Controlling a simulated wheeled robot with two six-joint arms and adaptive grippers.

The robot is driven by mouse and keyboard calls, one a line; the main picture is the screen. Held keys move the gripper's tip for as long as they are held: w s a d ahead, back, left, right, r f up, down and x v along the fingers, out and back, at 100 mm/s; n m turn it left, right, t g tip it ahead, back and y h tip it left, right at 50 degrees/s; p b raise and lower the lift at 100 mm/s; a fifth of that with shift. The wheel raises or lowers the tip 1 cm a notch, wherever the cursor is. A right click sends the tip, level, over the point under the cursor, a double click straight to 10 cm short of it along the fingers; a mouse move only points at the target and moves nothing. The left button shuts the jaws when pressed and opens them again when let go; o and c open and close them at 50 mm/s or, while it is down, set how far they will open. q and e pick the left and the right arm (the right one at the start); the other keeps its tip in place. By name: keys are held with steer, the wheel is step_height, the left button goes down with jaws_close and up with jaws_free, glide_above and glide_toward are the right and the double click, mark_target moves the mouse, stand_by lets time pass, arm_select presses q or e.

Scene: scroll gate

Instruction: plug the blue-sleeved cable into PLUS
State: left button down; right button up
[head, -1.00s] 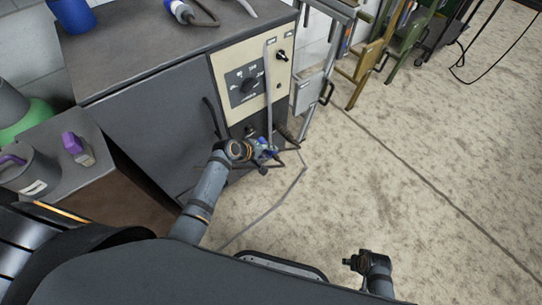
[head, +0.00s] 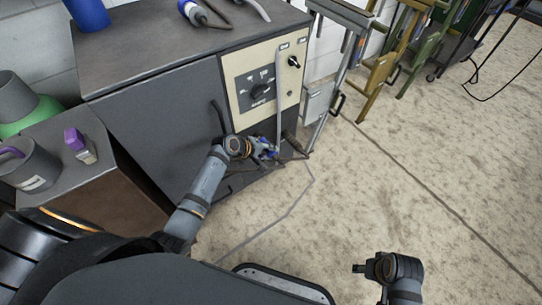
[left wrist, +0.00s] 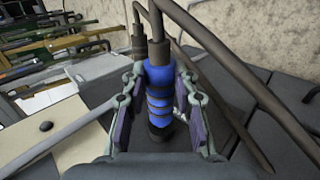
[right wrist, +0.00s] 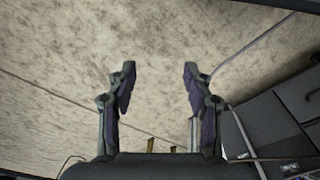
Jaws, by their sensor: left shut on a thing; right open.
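My left gripper (head: 268,150) is at the dark lower front of the welding-machine-like cabinet (head: 150,125). It is shut on the blue-sleeved cable plug (left wrist: 160,88), whose blue sleeve lies between both fingers in the left wrist view. A grey-brown cable (left wrist: 212,48) runs from the plug. The plug's front end is dark and close to a dark surface; I cannot tell whether it is in a socket. The PLUS mark is not readable, and the sockets are hidden behind the gripper. My right gripper (right wrist: 157,80) is open and empty above the floor.
A second dark plug (left wrist: 138,38) is beside the blue one. The cream panel (head: 265,85) with a dial is above my left gripper.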

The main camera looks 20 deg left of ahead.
arm_select(q)
steer(key=shift+w+a, duration=0.15)
arm_select(e)
steer(key=shift+s+a+r, duration=0.1)
steer(key=shift+r, duration=0.45)
arm_select(q)
steer(key=shift+r, duration=0.1)
arm_select(e)
steer(key=shift+r, duration=0.1)
arm_select(q)
steer(key=shift+p, duration=0.4)
arm_select(e)
steer(key=shift+r, duration=0.35)
steer(key=shift+r, duration=0.15)
arm_select(q)
steer(key=shift+r+p, duration=0.1)
steer(key=shift+p, duration=0.3)
arm_select(e)
steer(key=shift+r, duration=0.25)
arm_select(q)
steer(key=shift+w+a, duration=0.1)
steer(key=shift+a, duration=0.1)
arm_select(e)
steer(key=shift+r, duration=0.25)
